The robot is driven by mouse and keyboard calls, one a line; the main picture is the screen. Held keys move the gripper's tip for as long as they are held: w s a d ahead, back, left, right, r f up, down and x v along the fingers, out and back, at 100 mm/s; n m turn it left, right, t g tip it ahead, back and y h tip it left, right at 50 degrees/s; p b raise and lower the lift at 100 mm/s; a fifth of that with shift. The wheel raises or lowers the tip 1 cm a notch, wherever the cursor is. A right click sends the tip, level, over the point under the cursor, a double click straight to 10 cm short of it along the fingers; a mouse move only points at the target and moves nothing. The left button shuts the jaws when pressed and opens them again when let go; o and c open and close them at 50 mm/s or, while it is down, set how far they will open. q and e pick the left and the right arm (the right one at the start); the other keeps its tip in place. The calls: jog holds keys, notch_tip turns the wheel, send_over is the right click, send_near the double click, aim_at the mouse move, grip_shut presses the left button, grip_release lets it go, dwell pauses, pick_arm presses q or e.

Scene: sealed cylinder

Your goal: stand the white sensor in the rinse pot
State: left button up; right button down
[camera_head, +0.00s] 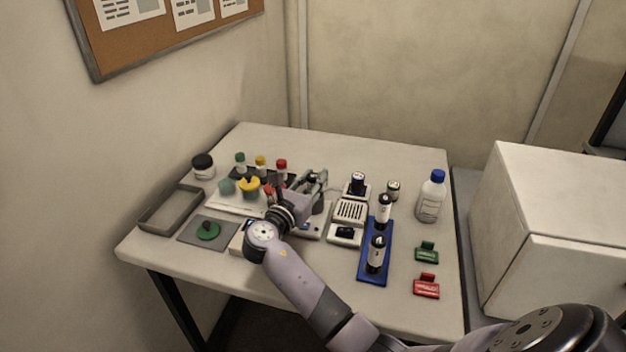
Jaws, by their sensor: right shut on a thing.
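My right gripper (314,186) is at the middle of the table, its arm reaching in from the lower right. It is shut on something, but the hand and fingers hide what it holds. I cannot make out the white sensor for certain. A dark grey pot-like thing (318,206) shows just below the fingers, partly hidden; I cannot tell whether it is the rinse pot. My left gripper is not in view.
A grey tray (158,222) is at the left. The back of the table (340,150) is clear.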

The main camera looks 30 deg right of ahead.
jog(key=c, duration=1.3)
grip_release()
jog(key=b+v, duration=0.1)
jog(key=v, duration=1.1)
jog(key=shift+r, duration=0.1)
jog(key=shift+r, duration=0.1)
